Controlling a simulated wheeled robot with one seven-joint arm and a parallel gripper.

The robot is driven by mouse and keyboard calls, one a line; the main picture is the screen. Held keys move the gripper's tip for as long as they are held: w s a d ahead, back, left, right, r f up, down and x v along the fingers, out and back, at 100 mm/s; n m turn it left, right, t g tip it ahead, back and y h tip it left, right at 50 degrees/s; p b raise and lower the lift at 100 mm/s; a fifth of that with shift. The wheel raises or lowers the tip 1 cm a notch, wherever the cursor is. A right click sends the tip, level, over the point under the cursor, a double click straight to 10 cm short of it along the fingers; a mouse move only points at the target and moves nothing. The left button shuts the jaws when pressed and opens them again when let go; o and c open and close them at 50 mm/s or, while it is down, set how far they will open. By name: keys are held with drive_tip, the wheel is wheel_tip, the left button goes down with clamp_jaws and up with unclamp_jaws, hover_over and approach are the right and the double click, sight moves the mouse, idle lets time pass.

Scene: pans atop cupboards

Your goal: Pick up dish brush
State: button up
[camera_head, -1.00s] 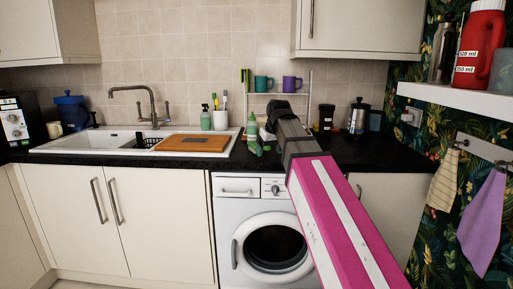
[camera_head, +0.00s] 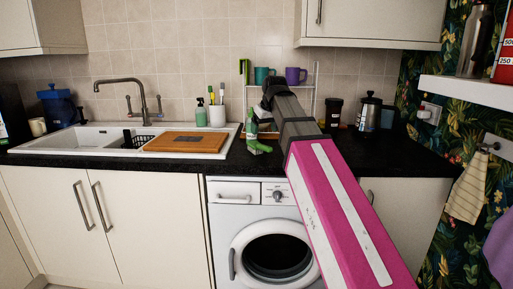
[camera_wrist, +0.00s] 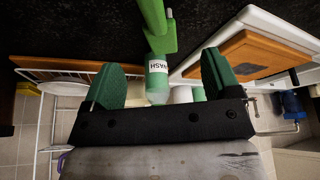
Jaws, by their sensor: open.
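A green tool that looks like the dish brush (camera_head: 260,147) lies on the black worktop, in front of a green washing-up bottle (camera_head: 252,124). In the wrist view the green tool (camera_wrist: 155,22) is at top centre, ahead of my fingers, its upper part cut off by the frame edge. The labelled bottle (camera_wrist: 157,80) shows between the fingers. My gripper (camera_wrist: 160,65) has green finger pads spread wide and holds nothing. In the head view my dark gripper (camera_head: 268,97) is above the worktop near the bottle, its fingers mostly hidden by my arm.
A wooden board (camera_head: 187,142) lies over the sink's right side, with a white pot of brushes (camera_head: 217,116) and a soap bottle (camera_head: 200,115) behind it. A wire rack (camera_head: 312,95) with mugs stands behind my gripper. A cafetiere (camera_head: 369,112) and dark jar (camera_head: 333,114) stand right.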

sight(260, 144)
drive_tip(key=shift+w+x, duration=0.15)
drive_tip(key=shift+x, duration=2.2)
drive_tip(key=shift+w+x, duration=0.1)
drive_tip(key=shift+x, duration=2.25)
drive_tip(key=shift+r, duration=0.15)
drive_tip(key=c, duration=1.2)
drive_tip(key=shift+r, duration=0.75)
wheel_tip(260, 144, up, 2)
drive_tip(key=shift+r, duration=0.25)
drive_tip(key=s+a+r, duration=0.2)
drive_tip(key=a, duration=0.1)
drive_tip(key=s+a+r, duration=0.2)
drive_tip(key=s+a, duration=0.1)
drive_tip(key=s+a+r, duration=0.2)
drive_tip(key=a+r, duration=0.1)
drive_tip(key=shift+s, duration=0.15)
